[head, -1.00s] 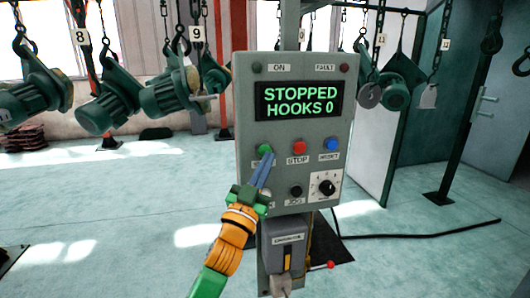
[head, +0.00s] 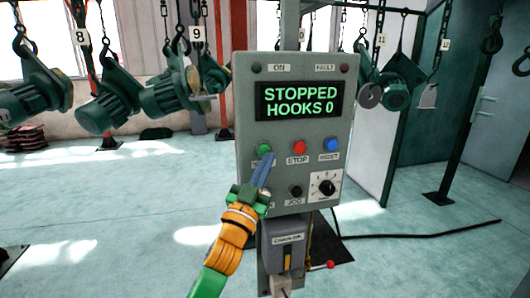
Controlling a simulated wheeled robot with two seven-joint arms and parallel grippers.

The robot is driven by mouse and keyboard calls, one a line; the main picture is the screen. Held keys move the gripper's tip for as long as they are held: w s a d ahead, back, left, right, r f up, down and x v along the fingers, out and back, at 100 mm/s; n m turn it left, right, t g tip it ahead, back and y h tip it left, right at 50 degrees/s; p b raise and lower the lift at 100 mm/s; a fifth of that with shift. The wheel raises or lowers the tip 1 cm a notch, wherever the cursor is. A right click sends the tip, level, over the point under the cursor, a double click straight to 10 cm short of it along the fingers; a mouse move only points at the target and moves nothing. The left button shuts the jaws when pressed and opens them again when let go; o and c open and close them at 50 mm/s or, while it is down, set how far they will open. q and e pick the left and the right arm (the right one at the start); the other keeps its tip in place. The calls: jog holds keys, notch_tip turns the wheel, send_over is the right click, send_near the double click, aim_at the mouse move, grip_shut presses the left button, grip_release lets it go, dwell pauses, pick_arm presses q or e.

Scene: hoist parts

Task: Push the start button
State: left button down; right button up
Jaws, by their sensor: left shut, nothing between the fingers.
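The grey control panel (head: 300,228) stands upright in the middle of the head view. Its green button (head: 264,149) is at the left of the button row; the label under it is mostly hidden by my gripper. My left gripper (head: 266,160) is shut and empty, with its blue fingertips at the lower edge of the green button. I cannot tell whether they touch it. The screen (head: 299,101) reads "STOPPED HOOKS 0". My right gripper is not in view.
The red STOP button (head: 299,146), the blue RESET button (head: 332,145), the black JOG button (head: 296,191) and a dial (head: 327,185) sit close by. Green motors (head: 110,104) hang on hooks behind. A black cable (head: 420,234) lies on the floor at right.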

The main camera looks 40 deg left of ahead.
pick_arm(q)
jog(key=shift+w+a, duration=0.1)
jog(key=shift+w+a, duration=0.15)
jog(key=shift+a, duration=0.05)
